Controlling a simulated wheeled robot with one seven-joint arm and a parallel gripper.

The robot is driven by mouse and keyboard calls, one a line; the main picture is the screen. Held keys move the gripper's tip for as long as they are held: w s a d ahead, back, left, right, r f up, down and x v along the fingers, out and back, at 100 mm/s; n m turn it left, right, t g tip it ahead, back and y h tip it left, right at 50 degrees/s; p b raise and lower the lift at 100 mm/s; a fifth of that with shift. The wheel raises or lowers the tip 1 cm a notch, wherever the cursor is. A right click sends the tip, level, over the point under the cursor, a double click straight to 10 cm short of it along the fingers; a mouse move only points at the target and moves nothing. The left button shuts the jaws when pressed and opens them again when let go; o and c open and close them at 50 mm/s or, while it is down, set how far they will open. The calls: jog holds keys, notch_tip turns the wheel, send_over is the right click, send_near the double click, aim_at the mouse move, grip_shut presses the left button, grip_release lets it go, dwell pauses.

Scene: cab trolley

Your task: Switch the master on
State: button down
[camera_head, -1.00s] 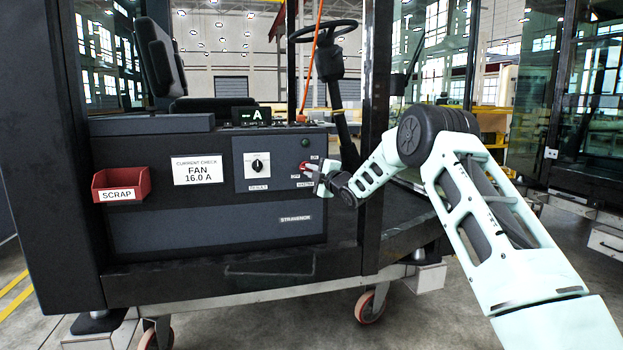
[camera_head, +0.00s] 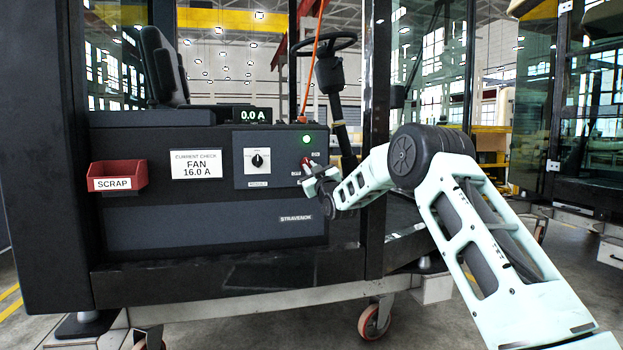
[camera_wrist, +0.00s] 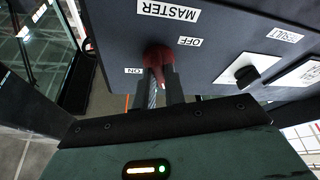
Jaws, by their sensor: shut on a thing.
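The red master switch (camera_wrist: 157,57) sits on the dark side panel below the MASTER label (camera_wrist: 168,10) in the wrist view, between the ON label (camera_wrist: 133,71) and the OFF label (camera_wrist: 190,41). My gripper (camera_wrist: 160,78) is shut on the red switch handle, its fingers on either side of it. In the head view my gripper (camera_head: 311,176) is at the panel's right end and hides part of the switch. The green lamp (camera_head: 307,140) above the switch is lit. The meter display (camera_head: 252,115) on top reads 0.0 A.
A white plate with a black selector knob (camera_head: 257,160) is left of the switch. A red SCRAP bin (camera_head: 118,175) and a FAN 16.0 A card (camera_head: 196,164) are farther left. A dark cab post (camera_head: 376,110) stands right of my gripper.

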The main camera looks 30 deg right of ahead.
jog(key=shift+w+a+f+m+h+b, duration=0.1)
jog(key=shift+m+h+b, duration=0.6)
jog(key=shift+m, duration=0.95)
jog(key=shift+a+f+m+h+b, duration=0.1)
jog(key=shift+m+h+b, duration=0.3)
jog(key=shift+m+h, duration=0.95)
jog(key=shift+m+g, duration=0.3)
jog(key=shift+m, duration=0.3)
jog(key=c, duration=1.5)
grip_release()
jog(key=shift+y, duration=0.35)
jog(key=shift+o, duration=0.2)
jog(key=v, duration=1.7)
jog(key=shift+p, duration=0.35)
jog(key=shift+f, duration=0.15)
